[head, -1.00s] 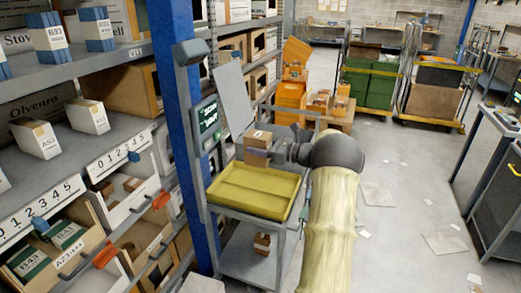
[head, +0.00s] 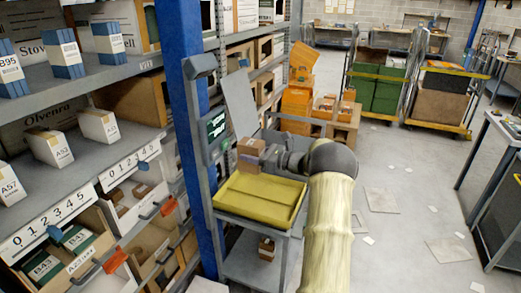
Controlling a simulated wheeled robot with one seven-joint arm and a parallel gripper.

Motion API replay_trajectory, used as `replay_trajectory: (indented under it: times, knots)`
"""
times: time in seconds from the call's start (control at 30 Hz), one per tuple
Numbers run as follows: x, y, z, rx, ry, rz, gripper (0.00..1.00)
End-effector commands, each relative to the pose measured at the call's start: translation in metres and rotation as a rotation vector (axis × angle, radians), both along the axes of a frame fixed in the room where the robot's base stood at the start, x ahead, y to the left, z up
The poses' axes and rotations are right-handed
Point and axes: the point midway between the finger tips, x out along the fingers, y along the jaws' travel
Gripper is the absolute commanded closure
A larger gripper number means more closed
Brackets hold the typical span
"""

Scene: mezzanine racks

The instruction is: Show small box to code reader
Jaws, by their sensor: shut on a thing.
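My gripper (head: 266,157) is shut on a small brown cardboard box (head: 249,155) and holds it above the back left part of the yellow tray on the cart. The far finger is hard to make out. The code reader (head: 199,67) is a grey head on the blue rack post, above and to the left of the box. A dark screen with green text (head: 215,122) is fixed to the post below it. The box is apart from both. I cannot read any code on the box from here.
The yellow tray (head: 262,198) looks empty. Another small box (head: 266,247) lies on the cart's lower shelf (head: 249,266). A grey tilted panel (head: 240,102) stands behind the held box. Racks with boxes and open drawers fill the left.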

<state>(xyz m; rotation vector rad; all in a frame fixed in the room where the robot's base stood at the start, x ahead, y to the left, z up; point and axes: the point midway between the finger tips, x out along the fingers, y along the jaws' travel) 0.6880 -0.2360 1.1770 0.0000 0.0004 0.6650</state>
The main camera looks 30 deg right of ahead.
Motion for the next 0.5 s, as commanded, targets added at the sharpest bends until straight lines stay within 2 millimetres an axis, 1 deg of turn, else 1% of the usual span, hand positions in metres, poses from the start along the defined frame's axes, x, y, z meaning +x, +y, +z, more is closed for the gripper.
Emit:
replay_trajectory:
  times: [0.03, 0.3, 0.5]
  knots:
    - [0.005, 0.004, 0.006, 0.001, 0.001, 0.001, 0.73]
    - [0.029, 0.022, 0.008, 0.001, -0.002, 0.000, 0.73]
    - [0.036, 0.028, 0.006, 0.000, -0.001, -0.001, 0.73]
